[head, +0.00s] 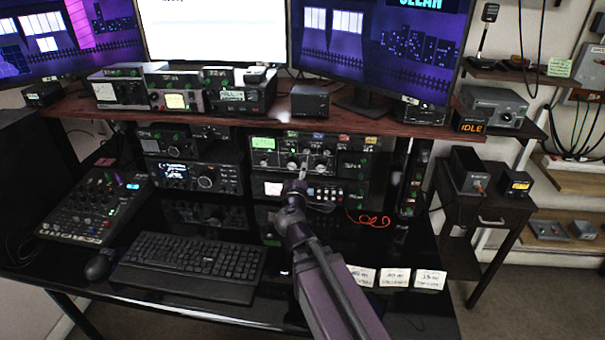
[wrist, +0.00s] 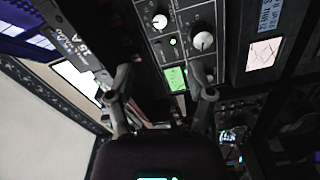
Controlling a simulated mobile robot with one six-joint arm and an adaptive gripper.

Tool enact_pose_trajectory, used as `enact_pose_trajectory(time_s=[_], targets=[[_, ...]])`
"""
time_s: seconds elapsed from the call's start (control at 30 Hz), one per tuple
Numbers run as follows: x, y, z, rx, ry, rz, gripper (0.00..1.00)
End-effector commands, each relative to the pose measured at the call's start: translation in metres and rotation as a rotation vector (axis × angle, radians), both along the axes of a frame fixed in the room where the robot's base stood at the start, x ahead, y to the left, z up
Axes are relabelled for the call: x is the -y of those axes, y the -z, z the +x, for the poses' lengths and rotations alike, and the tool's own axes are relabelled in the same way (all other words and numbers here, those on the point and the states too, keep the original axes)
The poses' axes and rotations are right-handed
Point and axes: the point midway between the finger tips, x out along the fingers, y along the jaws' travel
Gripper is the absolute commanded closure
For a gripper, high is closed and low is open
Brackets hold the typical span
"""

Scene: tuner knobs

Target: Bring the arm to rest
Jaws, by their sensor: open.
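My gripper (head: 301,177) is in front of the tuner unit (head: 330,158) with a green display and a row of knobs, on the lower shelf of the desk. In the wrist view my gripper (wrist: 160,75) has its two fingers well apart, with nothing between them. The tuner's large knob (wrist: 203,40), a smaller knob (wrist: 160,21) and the lit green display (wrist: 176,78) lie beyond the fingertips. I cannot tell how far the fingertips are from the panel. My arm (head: 335,285) reaches in from the bottom of the head view and covers part of the desk.
A keyboard (head: 190,259), a mouse (head: 98,265) and a mixer (head: 97,205) take up the left of the desk. The wooden shelf (head: 370,124) overhangs the radios. A red cable (head: 372,218) lies right of my gripper. Three white cards (head: 395,277) are at the front edge.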

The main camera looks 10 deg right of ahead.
Motion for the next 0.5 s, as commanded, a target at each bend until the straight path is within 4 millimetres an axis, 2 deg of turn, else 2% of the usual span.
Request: enact_pose_trajectory(time_s=[0.27, 0.5], targets=[[0.002, 0.000, 0.000, -0.002, 0.007, 0.007, 0.32], [0.025, 0.000, -0.005, -0.035, 0.099, 0.101, 0.32]])
